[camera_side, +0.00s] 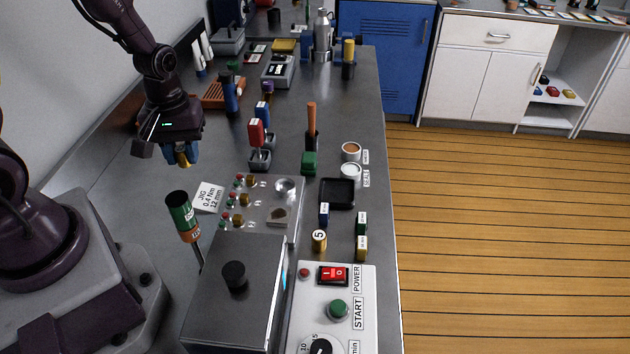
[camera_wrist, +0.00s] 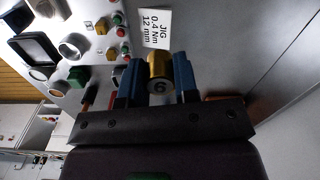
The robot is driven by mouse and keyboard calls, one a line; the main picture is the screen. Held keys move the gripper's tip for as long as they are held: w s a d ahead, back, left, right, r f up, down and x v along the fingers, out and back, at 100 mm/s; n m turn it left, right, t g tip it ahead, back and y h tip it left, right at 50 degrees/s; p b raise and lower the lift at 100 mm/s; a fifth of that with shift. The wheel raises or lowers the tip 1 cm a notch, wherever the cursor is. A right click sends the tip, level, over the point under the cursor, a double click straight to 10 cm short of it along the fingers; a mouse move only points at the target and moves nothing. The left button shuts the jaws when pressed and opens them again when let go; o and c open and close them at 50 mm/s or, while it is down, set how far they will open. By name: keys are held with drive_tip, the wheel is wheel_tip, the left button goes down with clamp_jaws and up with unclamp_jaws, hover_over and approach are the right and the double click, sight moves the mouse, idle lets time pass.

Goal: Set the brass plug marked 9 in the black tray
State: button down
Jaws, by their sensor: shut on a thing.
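My gripper (camera_side: 182,151) is shut on a brass plug (camera_side: 185,160) and holds it above the bench, left of the metal fill panel. In the wrist view the plug (camera_wrist: 160,70) sits between the blue fingers of my gripper (camera_wrist: 158,82). Its round end bears a digit that reads as 9 or 6, depending on which way up it is. The black tray (camera_side: 337,194) lies right of the panel and looks empty. It also shows at the upper left of the wrist view (camera_wrist: 36,48). Another brass plug, marked 5 (camera_side: 319,240), stands on the bench in front of the tray.
The metal panel (camera_side: 262,203) with knobs and buttons lies between my gripper and the tray. A green-and-orange signal post (camera_side: 182,215) stands nearby.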

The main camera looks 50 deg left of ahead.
drive_tip(key=w+d+m, duration=0.4)
drive_tip(key=w+d, duration=0.6)
drive_tip(key=d, duration=0.3)
hover_over(337, 193)
drive_tip(key=s, duration=0.2)
drive_tip(key=shift+n, duration=0.3)
drive_tip(key=f, duration=0.7)
drive_tip(key=shift+w+f, duration=0.85)
drive_tip(key=shift+f, duration=0.75)
drive_tip(key=shift+w+f, duration=0.1)
drive_tip(key=shift+f, duration=0.8)
drive_tip(key=shift+f, duration=0.1)
drive_tip(key=c, duration=1.2)
unclamp_jaws()
drive_tip(key=shift+o, duration=0.3)
